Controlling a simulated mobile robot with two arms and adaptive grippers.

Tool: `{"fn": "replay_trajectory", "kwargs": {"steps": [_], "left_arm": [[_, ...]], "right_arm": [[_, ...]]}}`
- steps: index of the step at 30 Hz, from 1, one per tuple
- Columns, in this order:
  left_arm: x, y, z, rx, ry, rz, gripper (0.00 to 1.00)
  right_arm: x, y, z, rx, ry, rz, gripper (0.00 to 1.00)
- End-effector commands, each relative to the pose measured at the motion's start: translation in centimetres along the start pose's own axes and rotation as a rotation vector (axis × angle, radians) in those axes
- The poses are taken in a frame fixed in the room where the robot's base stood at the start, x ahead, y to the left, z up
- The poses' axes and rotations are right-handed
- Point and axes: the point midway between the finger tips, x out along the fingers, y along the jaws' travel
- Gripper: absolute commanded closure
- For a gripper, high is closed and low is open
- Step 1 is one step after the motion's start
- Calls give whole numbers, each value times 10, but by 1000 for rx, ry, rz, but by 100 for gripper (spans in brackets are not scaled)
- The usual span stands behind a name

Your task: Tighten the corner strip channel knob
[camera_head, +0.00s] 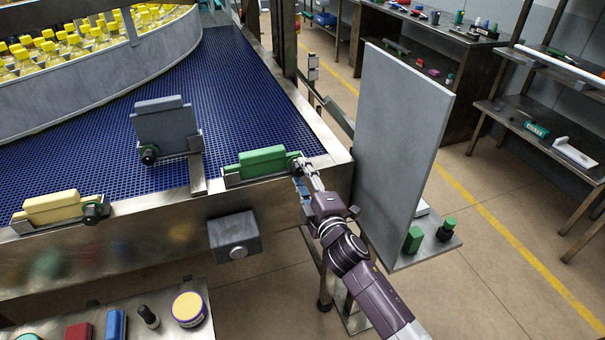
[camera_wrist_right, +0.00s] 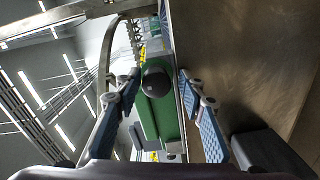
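A green strip block (camera_head: 263,162) lies in a metal channel at the near right corner of the blue conveyor. A dark round knob (camera_head: 297,164) sits at its right end. My right gripper (camera_head: 306,178) is at that corner, close to the knob. In the right wrist view, the black knob (camera_wrist_right: 156,80) stands between the two blue-padded fingers of the right gripper (camera_wrist_right: 159,84), in front of the green block (camera_wrist_right: 160,117). The fingers are spread, with gaps on both sides of the knob. My left gripper is not in view.
A yellow strip block (camera_head: 52,206) with its knob (camera_head: 94,212) and a grey upright plate (camera_head: 165,128) with a knob stand along the conveyor edge. A large grey panel (camera_head: 402,140) rises right of my right arm. A grey box (camera_head: 234,237) hangs below the edge.

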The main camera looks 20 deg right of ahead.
Motion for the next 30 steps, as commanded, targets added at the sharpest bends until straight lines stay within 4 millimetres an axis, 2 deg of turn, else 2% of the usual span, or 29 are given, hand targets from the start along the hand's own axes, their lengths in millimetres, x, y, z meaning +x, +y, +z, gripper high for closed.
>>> {"fn": "replay_trajectory", "kwargs": {"steps": [10, 14, 30], "left_arm": [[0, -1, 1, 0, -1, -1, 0], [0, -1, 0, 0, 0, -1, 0], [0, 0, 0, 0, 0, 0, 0]], "right_arm": [[0, 3, 0, -1, 1, 5, 56], [-9, 2, 0, -2, 1, 5, 56], [-101, 1, 0, -1, 0, 3, 56]]}}
